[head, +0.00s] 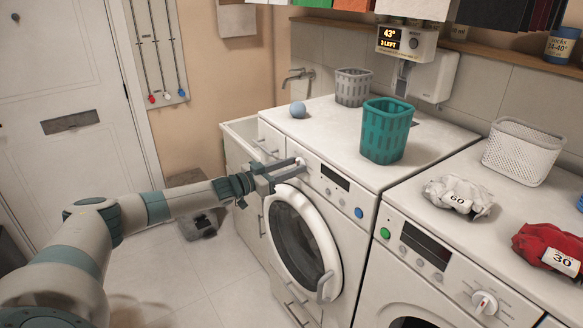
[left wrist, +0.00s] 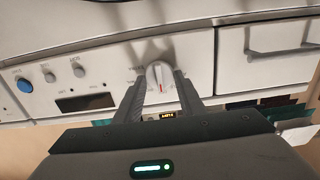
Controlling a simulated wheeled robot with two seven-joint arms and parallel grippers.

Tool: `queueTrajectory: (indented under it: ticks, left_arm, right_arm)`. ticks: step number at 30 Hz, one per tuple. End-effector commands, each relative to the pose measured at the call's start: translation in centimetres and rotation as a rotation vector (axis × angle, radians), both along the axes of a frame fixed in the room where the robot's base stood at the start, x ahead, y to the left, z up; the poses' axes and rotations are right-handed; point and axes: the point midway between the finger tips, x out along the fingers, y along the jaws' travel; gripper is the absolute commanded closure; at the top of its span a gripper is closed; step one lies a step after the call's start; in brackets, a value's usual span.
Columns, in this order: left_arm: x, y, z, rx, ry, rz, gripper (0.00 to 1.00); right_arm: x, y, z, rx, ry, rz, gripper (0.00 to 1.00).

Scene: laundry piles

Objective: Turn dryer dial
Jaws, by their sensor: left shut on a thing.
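The left white front-loading machine (head: 277,222) has a round door and a control panel. Its pale dial (left wrist: 159,73) has a red mark and sits between the fingers of my left gripper (left wrist: 158,84) in the left wrist view. In the head view my left gripper (head: 299,166) reaches the panel's left end and mostly hides this dial. The left gripper is shut on the dial. The right machine (head: 430,282) has its own white dial (head: 484,303), apart from the gripper. No label in view shows which machine is the dryer. My right gripper is not in view.
A teal basket (head: 386,130), grey basket (head: 353,87) and blue ball (head: 298,110) stand on the left machine. A white basket (head: 523,151), grey-white bundle (head: 458,196) and red bundle (head: 547,246) lie on the right one.

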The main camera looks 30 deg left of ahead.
Motion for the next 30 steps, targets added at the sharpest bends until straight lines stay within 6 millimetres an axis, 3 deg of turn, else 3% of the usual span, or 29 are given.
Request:
queueTrajectory:
  ticks: [14, 30]
  left_arm:
    - [0.0, -0.1, -0.2, 0.192, -0.082, 0.000, 0.86]
    - [-0.1, -0.2, -0.3, 0.653, -0.271, 0.001, 0.86]
  right_arm:
    - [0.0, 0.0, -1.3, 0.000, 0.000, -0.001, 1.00]
    - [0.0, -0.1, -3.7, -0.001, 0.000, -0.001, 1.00]
